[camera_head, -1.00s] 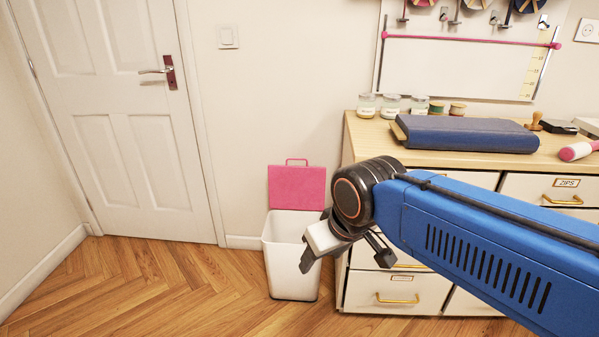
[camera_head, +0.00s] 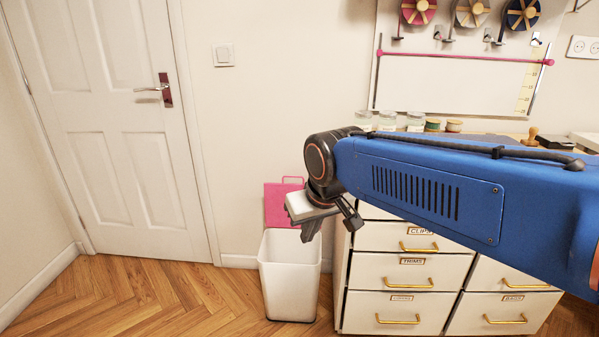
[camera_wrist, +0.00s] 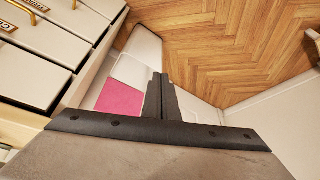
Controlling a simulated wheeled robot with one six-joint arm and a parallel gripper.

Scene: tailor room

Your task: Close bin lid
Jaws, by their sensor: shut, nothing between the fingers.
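The white bin (camera_head: 289,283) stands on the floor between the wall and the drawer cabinet. Its pink lid (camera_head: 276,205) stands upright, open, at the back of the bin against the wall, with a handle loop at its top. My gripper (camera_head: 311,234) is above the bin's right rear part, near the lid's right edge, and covers part of the view there. In the wrist view the fingers (camera_wrist: 161,95) are shut together and empty. The pink lid (camera_wrist: 119,97) shows just left of them, and the bin's white rim (camera_wrist: 140,52) shows beyond. Whether the fingers touch the lid cannot be told.
The drawer cabinet (camera_head: 402,268) with brass handles stands close to the right of the bin. A white door (camera_head: 115,130) is at the left. The wooden floor (camera_head: 150,300) left and in front of the bin is clear. Small jars (camera_head: 388,121) stand on the cabinet top.

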